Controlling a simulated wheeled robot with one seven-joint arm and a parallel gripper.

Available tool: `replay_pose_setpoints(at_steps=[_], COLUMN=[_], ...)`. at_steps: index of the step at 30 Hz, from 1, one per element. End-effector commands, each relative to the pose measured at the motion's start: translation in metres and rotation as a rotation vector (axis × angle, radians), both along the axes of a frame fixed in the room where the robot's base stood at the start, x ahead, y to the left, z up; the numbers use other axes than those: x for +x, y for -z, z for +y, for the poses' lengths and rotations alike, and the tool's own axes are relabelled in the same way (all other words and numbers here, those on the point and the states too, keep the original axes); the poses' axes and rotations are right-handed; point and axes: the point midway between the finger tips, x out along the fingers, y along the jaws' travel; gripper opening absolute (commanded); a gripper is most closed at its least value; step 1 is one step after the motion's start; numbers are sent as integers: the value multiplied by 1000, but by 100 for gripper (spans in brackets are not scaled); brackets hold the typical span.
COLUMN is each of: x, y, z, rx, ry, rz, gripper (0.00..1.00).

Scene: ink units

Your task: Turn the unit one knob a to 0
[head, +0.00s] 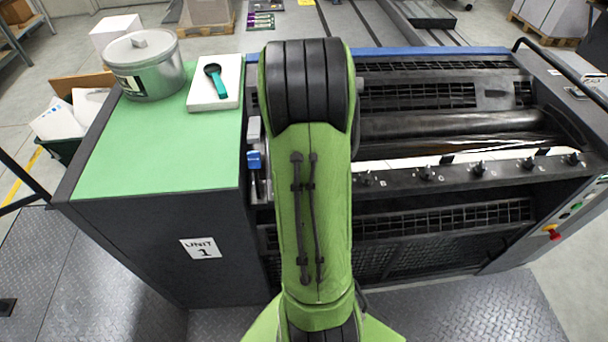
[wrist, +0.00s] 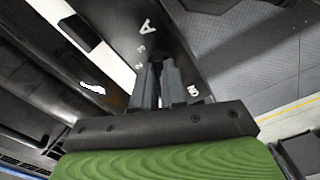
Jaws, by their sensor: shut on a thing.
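Unit one is the dark press with the "UNIT 1" sign (head: 201,248), and it fills most of the head view. Its knob row runs along a dark rail (head: 400,180). Knob a is hidden behind my green arm in the head view. In the wrist view, my gripper (wrist: 158,72) is shut on knob a, beside the printed letter A (wrist: 147,27). The fingers cover most of the knob, so its pointer cannot be read. Small scale marks (wrist: 140,50) show left of the fingers, and a larger digit (wrist: 192,91) shows to the right.
Several other knobs, such as one at the rail's right part (head: 479,168), stand right of my arm. A blue-topped lever (head: 254,160) is just left of it. A metal can (head: 144,65) and a white block with a dark-and-teal tool (head: 215,82) sit on the green top.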

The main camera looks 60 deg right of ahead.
Motion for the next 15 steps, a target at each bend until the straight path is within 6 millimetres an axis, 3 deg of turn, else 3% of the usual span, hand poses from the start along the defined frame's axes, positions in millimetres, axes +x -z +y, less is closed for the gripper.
replay_pose_setpoints(at_steps=[15], x=[1], y=[-1], z=[-1], rx=[-4], ry=[-179], rz=[-4], gripper=[0])
